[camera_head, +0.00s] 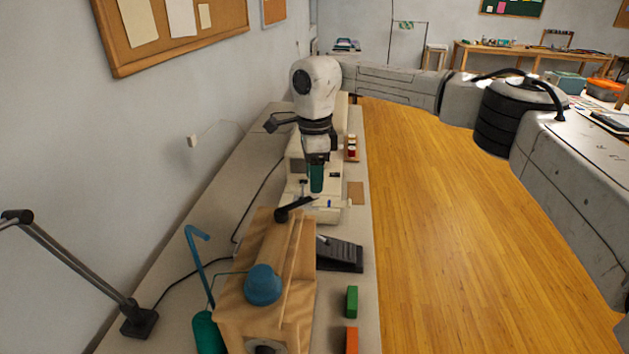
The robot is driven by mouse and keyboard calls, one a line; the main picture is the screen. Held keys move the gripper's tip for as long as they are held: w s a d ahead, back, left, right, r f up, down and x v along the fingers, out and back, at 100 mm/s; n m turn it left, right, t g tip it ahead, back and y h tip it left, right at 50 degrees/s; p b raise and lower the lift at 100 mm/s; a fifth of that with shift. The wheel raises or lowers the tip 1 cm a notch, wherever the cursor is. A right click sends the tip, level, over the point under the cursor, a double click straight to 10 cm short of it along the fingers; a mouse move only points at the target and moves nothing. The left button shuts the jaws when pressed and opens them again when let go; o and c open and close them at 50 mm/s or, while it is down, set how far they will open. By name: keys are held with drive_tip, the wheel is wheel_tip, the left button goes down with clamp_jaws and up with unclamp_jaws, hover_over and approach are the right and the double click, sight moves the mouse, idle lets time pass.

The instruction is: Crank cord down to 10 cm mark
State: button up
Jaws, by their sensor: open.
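My gripper (317,162) points down over the cream machine (326,212) on the bench. A teal piece (317,181) shows right at its lower end; I cannot tell whether it is part of the gripper or a thing behind it. No object is clearly held. Nearer to me is a brown, wooden-looking block (237,322) with a rounded blue piece (263,288) on it. A thin blue line, perhaps cord, runs left from that piece toward a teal hooked rod (196,262). A black lever-like part (295,208) sits at the block's far end. No crank or 10 cm mark can be made out.
A black pedal (340,255), a green block (351,301) and an orange block (351,341) lie along the bench's right edge. A lamp arm (75,260) stands at left near the wall. The wooden floor (450,220) at right is clear.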

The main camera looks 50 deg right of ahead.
drive_tip(key=shift+f, duration=1.4)
clamp_jaws()
